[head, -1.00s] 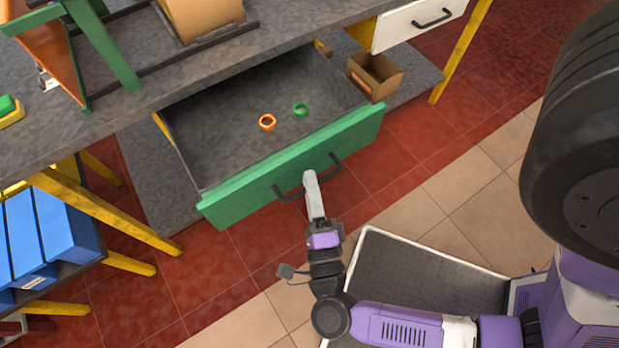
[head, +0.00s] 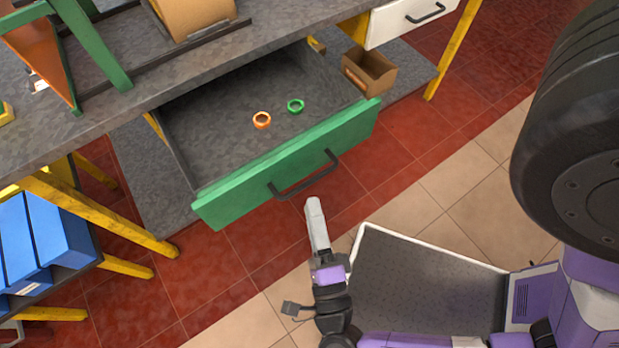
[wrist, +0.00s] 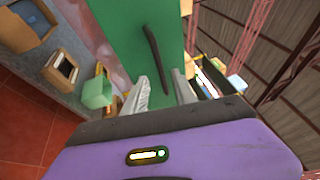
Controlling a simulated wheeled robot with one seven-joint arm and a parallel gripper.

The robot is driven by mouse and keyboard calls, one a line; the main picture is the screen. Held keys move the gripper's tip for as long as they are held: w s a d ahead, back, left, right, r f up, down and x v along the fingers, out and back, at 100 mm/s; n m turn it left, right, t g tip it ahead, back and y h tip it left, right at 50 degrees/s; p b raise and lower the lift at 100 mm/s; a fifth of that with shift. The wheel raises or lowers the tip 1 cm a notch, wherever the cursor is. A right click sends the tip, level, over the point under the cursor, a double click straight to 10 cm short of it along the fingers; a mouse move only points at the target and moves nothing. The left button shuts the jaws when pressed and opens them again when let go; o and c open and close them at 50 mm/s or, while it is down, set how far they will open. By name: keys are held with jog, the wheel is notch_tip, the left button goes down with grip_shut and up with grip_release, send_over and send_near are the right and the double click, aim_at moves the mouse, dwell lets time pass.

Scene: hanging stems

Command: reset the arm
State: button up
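My gripper (head: 314,203) is in front of the open drawer, a short gap from its black handle (head: 304,178). In the wrist view the two pale fingers of my gripper (wrist: 160,86) stand apart with nothing between them. The green drawer front (head: 220,205) fills the top middle of the wrist view, with the dark handle (wrist: 155,58) beyond the fingers. My arm comes in from the lower right in the head view.
A small open brown box (head: 369,74) stands to the right of the drawer. Blue bins (head: 65,240) are at the left. The tiled floor before the drawer is clear.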

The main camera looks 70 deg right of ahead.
jog(key=shift+v, duration=0.75)
jog(key=s+r+n+t+y+p, duration=0.1)
jog(key=r+n+y, duration=0.6)
jog(key=n, duration=0.8)
jog(key=s+a+r+n+t+y+p, duration=0.1)
jog(key=r+n+y+p, duration=0.5)
jog(key=n, duration=0.9)
notch_tip(320, 180, up, 2)
jog(key=s+t+y, duration=0.1)
jog(key=t+y, duration=0.1)
jog(key=y, duration=0.1)
jog(key=shift+a+r+y, duration=0.2)
jog(key=shift+a+y, duration=0.05)
jog(key=shift+y, duration=0.15)
